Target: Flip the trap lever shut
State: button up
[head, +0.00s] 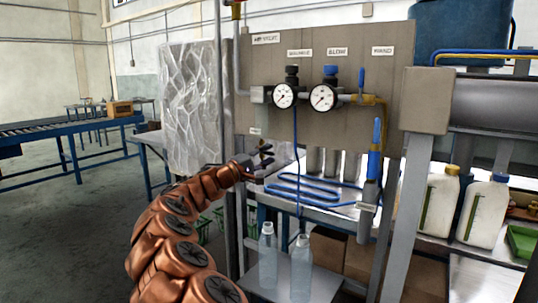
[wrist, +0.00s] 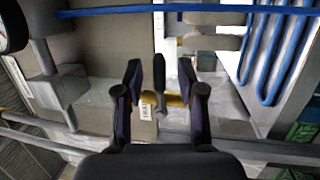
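My gripper (head: 264,160) is at the left lower edge of the grey-brown panel, under a small label, in the head view. In the wrist view my gripper (wrist: 160,73) has its two dark fingers apart, so it is open. A dark upright lever (wrist: 159,82), apparently the trap lever, stands between the fingers with a visible gap on each side. A yellow brass valve body (wrist: 176,99) shows at its lower end, partly hidden by the fingers. In the head view I cannot make the lever out clearly from my gripper.
The panel (head: 345,50) carries two gauges (head: 284,96) (head: 323,97) and a blue-handled valve (head: 377,133). A vertical grey post (head: 229,225) stands close by my gripper. Blue tubing (head: 305,187) lies on the bench. Two clear bottles (head: 267,248) (head: 301,268) stand below.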

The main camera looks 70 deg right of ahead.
jog(key=v, duration=1)
jog(key=shift+a, duration=0.25)
jog(key=shift+w, duration=0.15)
jog(key=shift+a, duration=0.1)
jog(key=s+a+f+m+t+y, duration=0.1)
jog(key=s+a+m+y, duration=0.15)
jog(key=a, duration=0.35)
jog(key=s+a+f+m+y, duration=0.1)
jog(key=s+a+y, duration=0.25)
jog(key=a, duration=0.25)
jog(key=s+a+f+n+t+y, duration=0.1)
jog(key=a+f+n+t+y, duration=0.2)
jog(key=a+f, duration=0.75)
jog(key=s+a+f+n+t+y, duration=0.15)
jog(key=a+f+y, duration=0.45)
jog(key=a, duration=0.8)
jog(key=s+a+f+n+y, duration=0.2)
jog(key=s+a+f, duration=0.1)
jog(key=a, duration=0.7)
jog(key=s+a+f+n+y, duration=0.1)
jog(key=s+a+f+n, duration=0.2)
jog(key=a, duration=0.6)
notch_tip(320, 180, up, 25)
jog(key=s+t+p, duration=0.1)
jog(key=p, duration=2.3)
jog(key=shift+m, duration=0.4)
